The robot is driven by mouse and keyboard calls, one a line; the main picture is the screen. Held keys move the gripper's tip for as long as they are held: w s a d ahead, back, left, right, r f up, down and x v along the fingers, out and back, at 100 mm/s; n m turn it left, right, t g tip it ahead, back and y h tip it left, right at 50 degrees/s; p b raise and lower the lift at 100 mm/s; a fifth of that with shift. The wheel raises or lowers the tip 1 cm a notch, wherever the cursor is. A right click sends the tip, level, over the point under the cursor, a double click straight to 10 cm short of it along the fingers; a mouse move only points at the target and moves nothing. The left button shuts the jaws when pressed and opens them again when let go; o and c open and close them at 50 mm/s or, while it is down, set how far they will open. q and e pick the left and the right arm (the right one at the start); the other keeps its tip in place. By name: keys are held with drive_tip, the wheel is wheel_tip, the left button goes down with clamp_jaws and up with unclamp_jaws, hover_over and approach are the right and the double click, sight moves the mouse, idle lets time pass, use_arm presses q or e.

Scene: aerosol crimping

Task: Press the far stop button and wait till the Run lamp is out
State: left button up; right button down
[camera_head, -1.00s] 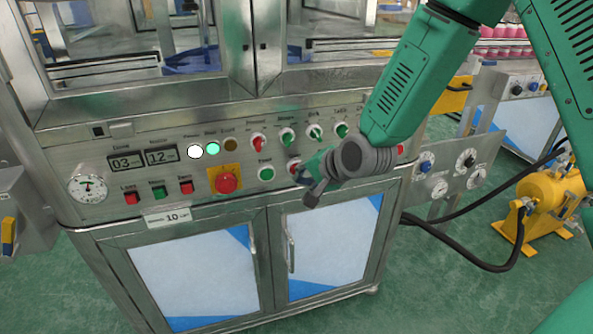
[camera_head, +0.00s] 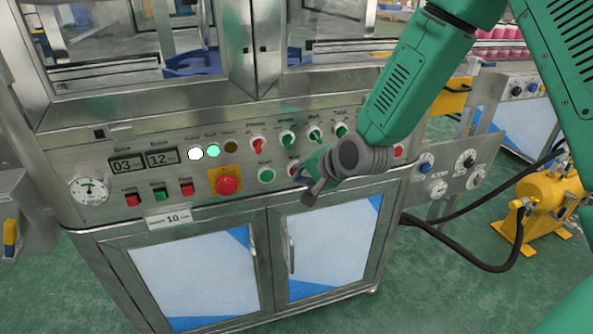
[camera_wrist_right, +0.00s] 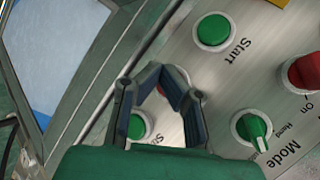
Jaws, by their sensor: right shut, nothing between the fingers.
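My right gripper (camera_head: 309,188) is shut and empty, just in front of the control panel's lower button row. In the right wrist view its fingertips (camera_wrist_right: 166,72) meet over a red button (camera_wrist_right: 166,91), which they mostly hide; I cannot tell whether they touch it. A green Start button (camera_wrist_right: 213,30) and another green button (camera_wrist_right: 138,125) lie on either side. In the head view a red button (camera_head: 293,169) shows beside the gripper, and another red button (camera_head: 398,151) shows right of my arm. The green Run lamp (camera_head: 213,151) is lit. My left gripper is out of view.
A red emergency button (camera_head: 227,181) on a yellow plate sits left of the green Start button (camera_head: 267,175). Selector knobs (camera_head: 287,138) line the row above. The white lamp (camera_head: 195,154) is lit; the amber one (camera_head: 231,146) is dark. A yellow pump (camera_head: 545,207) stands right.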

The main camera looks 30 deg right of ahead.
drive_tip(key=shift+w+d, duration=0.1)
drive_tip(key=shift+w, duration=0.25)
idle(0.7)
drive_tip(key=shift+s, duration=0.1)
drive_tip(key=shift+s+a+p, duration=0.2)
drive_tip(key=shift+s+p, duration=0.2)
drive_tip(key=shift+s, duration=0.3)
drive_tip(key=shift+s+a+p, duration=0.15)
drive_tip(key=shift+s+a, duration=0.05)
drive_tip(key=shift+s, duration=0.6)
drive_tip(key=shift+s+a+p, duration=0.1)
drive_tip(key=shift+s+a, duration=0.1)
drive_tip(key=shift+s, duration=0.65)
drive_tip(key=shift+s+a+p, duration=0.15)
drive_tip(key=shift+s+a, duration=0.05)
drive_tip(key=shift+s, duration=0.6)
